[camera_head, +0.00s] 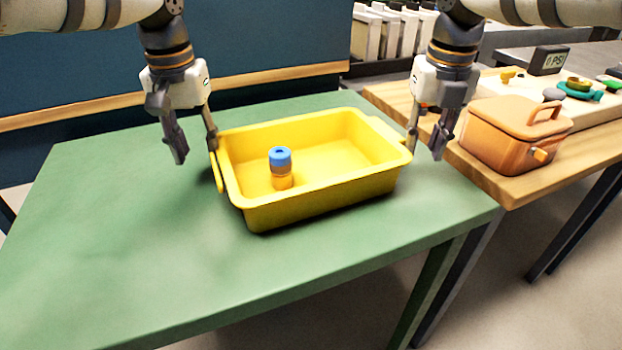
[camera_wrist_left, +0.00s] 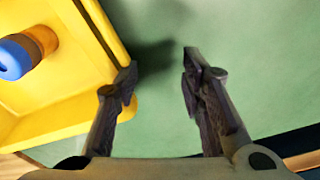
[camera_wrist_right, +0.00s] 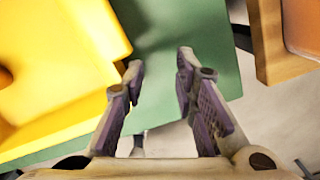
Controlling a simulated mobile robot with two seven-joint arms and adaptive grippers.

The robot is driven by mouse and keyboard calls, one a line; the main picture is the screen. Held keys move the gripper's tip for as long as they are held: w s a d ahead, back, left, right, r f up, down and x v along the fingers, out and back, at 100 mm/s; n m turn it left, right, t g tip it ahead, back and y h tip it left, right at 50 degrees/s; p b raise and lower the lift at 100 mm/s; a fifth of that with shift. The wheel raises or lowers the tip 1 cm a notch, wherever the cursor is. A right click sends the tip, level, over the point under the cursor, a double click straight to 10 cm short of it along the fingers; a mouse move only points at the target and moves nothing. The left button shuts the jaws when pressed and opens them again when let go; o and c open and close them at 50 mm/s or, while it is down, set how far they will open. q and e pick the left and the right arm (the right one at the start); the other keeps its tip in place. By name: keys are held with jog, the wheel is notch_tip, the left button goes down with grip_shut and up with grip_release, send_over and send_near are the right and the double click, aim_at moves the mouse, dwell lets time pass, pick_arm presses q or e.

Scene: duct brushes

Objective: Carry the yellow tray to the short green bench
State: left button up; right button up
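The yellow tray (camera_head: 310,205) sits on the green bench (camera_head: 110,240), near its right end. A small blue and orange cylinder (camera_head: 281,165) stands inside the tray. My left gripper (camera_head: 197,153) is open at the tray's left end, with one finger close against the end wall or handle. My right gripper (camera_head: 424,152) is open at the right end, its inner finger beside the rim. Both wrist views show spread fingers with green bench between them and the tray edge (camera_wrist_left: 85,35) at one side. I cannot tell whether the fingers touch the tray.
A wooden table (camera_head: 495,180) stands close on the right, with an orange lidded box (camera_head: 515,135), a small display (camera_head: 548,60) and a green-teal part (camera_head: 580,88). White upright items (camera_head: 375,32) stand behind. The bench's left and front are clear.

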pick_arm(q)
notch_tip(320, 180, up, 12)
jog(key=shift+s, duration=0.45)
pick_arm(e)
notch_tip(320, 180, up, 12)
jog(key=s, duration=0.1)
jog(key=shift+s, duration=0.15)
pick_arm(q)
jog(key=shift+d, duration=0.1)
